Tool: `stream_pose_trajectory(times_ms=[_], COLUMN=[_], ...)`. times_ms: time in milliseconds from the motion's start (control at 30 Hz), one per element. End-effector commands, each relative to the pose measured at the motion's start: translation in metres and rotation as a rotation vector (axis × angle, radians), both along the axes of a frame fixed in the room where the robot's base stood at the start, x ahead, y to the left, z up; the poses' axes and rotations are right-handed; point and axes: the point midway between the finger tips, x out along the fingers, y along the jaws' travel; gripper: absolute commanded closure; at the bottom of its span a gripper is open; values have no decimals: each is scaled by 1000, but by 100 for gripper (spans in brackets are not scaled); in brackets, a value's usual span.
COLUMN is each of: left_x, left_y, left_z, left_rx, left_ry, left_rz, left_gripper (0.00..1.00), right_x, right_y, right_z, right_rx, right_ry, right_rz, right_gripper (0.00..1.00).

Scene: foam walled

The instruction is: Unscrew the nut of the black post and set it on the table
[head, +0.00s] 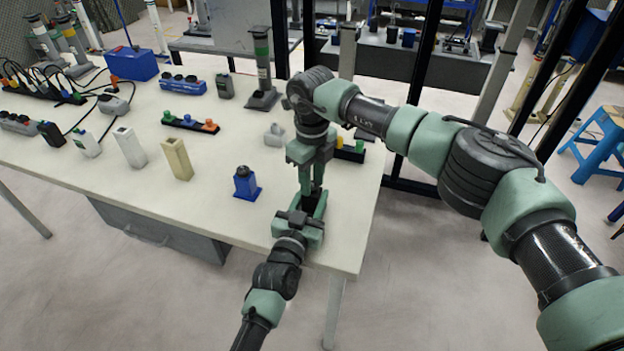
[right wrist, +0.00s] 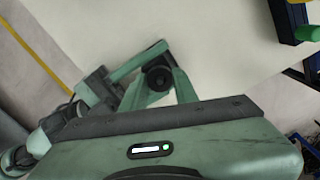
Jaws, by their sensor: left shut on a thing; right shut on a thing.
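The nut (right wrist: 158,78) shows in the right wrist view as a dark round piece between the fingertips of my right gripper (right wrist: 160,85). My right gripper (head: 312,190) points down near the table's front right corner in the head view and is shut on the nut. My left gripper (head: 306,212) comes in from below, close under the right one, and is shut on the black post. The post is almost wholly hidden by the fingers, so its base and the thread cannot be made out. My left gripper also shows in the right wrist view (right wrist: 122,75).
A blue post with a dark top (head: 245,182) stands left of my grippers on the white table (head: 215,215). A beige block (head: 177,160), a white block (head: 129,147) and a grey piece (head: 274,135) stand farther back. A dark strip with yellow pieces (head: 350,152) lies behind my right gripper.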

Motion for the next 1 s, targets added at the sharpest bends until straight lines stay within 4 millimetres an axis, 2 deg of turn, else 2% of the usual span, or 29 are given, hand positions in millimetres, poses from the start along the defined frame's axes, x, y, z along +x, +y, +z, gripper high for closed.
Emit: stream_pose_trajectory(times_ms=[67, 700, 1000], left_x=[0, 0, 0], left_y=[0, 0, 0], left_z=[1, 1, 1], left_rx=[-1, -1, -1], left_ry=[-2, -2, -2], left_rz=[1, 0, 0], left_gripper=[100, 100, 100], right_x=[1, 1, 1], right_y=[-1, -1, -1], right_z=[0, 1, 9], right_rx=[-1, -1, -1], right_ry=[-1, -1, -1], right_rz=[67, 65, 64], right_gripper=[100, 100, 100])
